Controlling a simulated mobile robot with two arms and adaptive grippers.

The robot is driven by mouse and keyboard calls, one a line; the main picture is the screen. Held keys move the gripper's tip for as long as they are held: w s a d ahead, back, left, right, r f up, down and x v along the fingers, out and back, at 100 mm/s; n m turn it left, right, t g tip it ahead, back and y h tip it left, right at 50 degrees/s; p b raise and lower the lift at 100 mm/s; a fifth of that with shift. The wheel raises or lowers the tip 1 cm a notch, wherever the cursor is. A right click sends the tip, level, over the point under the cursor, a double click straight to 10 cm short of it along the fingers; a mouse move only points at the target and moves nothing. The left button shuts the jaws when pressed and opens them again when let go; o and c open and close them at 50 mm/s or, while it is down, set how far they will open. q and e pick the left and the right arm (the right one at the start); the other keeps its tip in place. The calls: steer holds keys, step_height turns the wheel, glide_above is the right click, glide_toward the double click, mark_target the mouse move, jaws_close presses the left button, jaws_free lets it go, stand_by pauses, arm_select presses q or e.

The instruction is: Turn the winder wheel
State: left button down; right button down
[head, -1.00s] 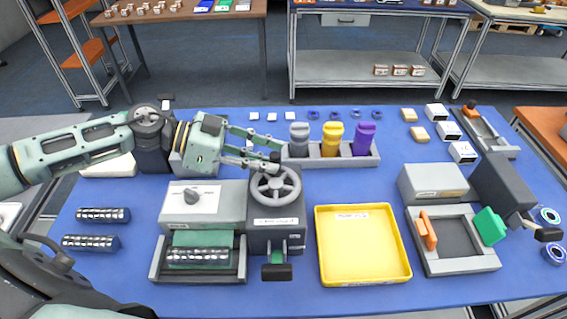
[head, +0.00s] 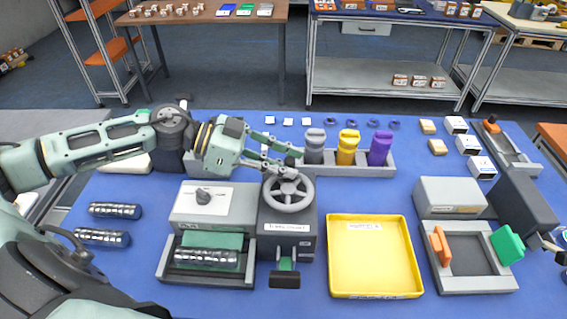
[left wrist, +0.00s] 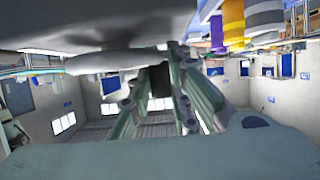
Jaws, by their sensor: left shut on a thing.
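The winder wheel (head: 288,193) is a grey spoked wheel on top of a dark grey winder box (head: 288,232) with a white label. My left gripper (head: 287,168) reaches in from the left and is shut on the wheel's far rim. In the left wrist view, the gripper's green fingers (left wrist: 165,85) reach up to a grey rim (left wrist: 105,62) under a large dark surface. The exact contact there is partly hidden. A light grey box with a knob (head: 203,197) adjoins the winder on its left.
A yellow tray (head: 375,291) lies right of the winder. A grey holder with grey, yellow and purple bottles (head: 347,147) stands behind it. Two dark ribbed rolls (head: 115,211) lie at left. A grey press-like device (head: 450,197) stands at right.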

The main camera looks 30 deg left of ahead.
arm_select(q)
steer(key=shift+d, duration=0.1)
